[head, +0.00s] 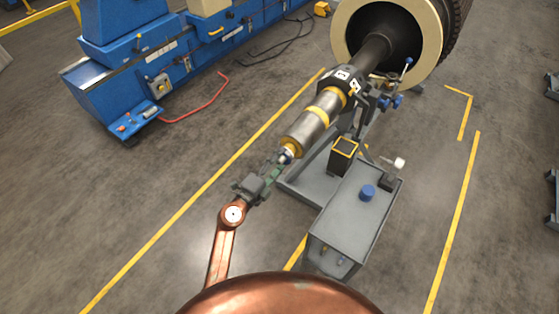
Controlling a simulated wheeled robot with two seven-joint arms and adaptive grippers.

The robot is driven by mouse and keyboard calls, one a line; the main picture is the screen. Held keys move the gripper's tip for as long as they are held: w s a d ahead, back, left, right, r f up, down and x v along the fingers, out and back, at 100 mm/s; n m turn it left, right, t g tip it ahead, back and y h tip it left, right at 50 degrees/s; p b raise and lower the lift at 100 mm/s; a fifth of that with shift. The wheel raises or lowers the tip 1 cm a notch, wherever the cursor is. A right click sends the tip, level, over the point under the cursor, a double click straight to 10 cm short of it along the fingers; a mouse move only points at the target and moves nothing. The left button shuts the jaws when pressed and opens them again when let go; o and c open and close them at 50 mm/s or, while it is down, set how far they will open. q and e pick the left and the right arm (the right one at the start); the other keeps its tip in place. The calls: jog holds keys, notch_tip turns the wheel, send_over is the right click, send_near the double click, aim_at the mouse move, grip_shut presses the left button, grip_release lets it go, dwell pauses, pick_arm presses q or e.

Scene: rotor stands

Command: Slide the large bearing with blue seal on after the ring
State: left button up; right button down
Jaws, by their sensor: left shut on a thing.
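The rotor shaft (315,121) is a steel cylinder with yellow bands, tilted down to the left in the picture from the large rotor. My left gripper (282,161) is at the near end of the shaft and shut on a small piece with a silvery rim and dark blue, which looks like the large bearing with blue seal (288,152). The piece is close in front of the shaft end; I cannot tell whether it is around it or touching. The ring cannot be made out clearly. My right gripper is not in view.
A grey cart (345,215) with a blue round item (367,192) on top stands right of the shaft end. A grey stand (305,183) is beneath the shaft. Blue machines (150,60) stand at the upper left.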

pick_arm(q)
jog(key=o, duration=1.2)
jog(key=shift+c, duration=0.2)
jog(key=shift+o, duration=0.6)
jog(key=o, duration=0.4)
jog(key=shift+c, duration=0.2)
jog(key=shift+p+v, duration=0.95)
jog(key=shift+v, duration=1.25)
jog(key=p+v, duration=0.1)
jog(key=v, duration=0.3)
jog(key=shift+s+a, duration=0.2)
jog(key=shift+s, duration=0.05)
jog(key=shift+c, duration=0.4)
